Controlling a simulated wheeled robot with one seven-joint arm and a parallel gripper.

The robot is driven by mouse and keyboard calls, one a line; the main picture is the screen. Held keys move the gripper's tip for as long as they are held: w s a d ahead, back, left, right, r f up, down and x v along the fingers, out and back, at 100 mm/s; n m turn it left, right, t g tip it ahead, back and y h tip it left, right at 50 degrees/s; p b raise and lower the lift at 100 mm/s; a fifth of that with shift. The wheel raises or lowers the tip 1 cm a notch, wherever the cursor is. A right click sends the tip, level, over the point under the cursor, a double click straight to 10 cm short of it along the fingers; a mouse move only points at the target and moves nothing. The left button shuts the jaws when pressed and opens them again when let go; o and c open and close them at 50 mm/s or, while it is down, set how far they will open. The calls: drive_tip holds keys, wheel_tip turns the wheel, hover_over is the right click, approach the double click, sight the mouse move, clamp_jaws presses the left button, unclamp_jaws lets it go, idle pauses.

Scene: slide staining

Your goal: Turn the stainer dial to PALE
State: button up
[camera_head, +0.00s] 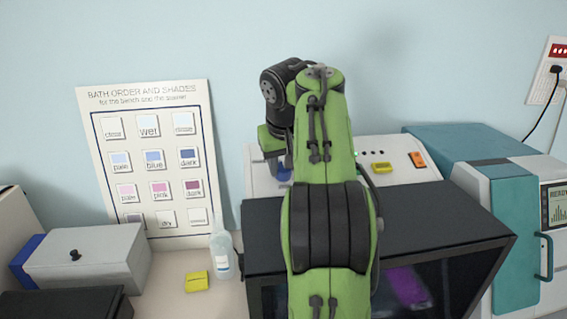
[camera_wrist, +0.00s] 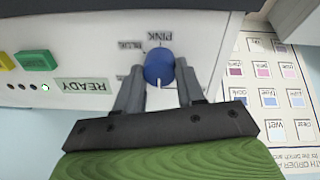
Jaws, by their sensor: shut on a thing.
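The stainer (camera_head: 440,218) is a dark box with a white control panel behind its top, partly hidden by my arm in the head view. Its dial is a round blue knob (camera_wrist: 158,67) with a white pointer mark toward the bottom of the wrist view. PINK and BLUE labels read upside down above it. Another label at its left is partly covered, and I cannot make out PALE. My gripper (camera_wrist: 159,80) is shut on the dial, one grey finger on each side. In the head view a bit of the blue dial (camera_head: 284,174) shows beside my arm.
The panel also has a green button (camera_wrist: 37,61) and a READY display (camera_wrist: 85,87). A shade chart (camera_head: 160,215) leans on the wall at left. A bottle (camera_head: 222,258) and a yellow block (camera_head: 197,281) stand left of the stainer. A teal machine (camera_head: 515,220) is at right.

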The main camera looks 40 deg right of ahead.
drive_tip(key=m+p, duration=0.2)
drive_tip(key=m, duration=0.3)
drive_tip(key=shift+r+m, duration=0.1)
drive_tip(key=shift+m, duration=0.3)
drive_tip(key=m+p, duration=0.2)
drive_tip(key=m, duration=0.1)
drive_tip(key=shift+p, duration=0.4)
drive_tip(key=shift+m+p, duration=0.7)
drive_tip(key=shift+m, duration=0.9)
drive_tip(key=o, duration=1)
drive_tip(key=shift+d, duration=0.1)
drive_tip(key=shift+o, duration=0.2)
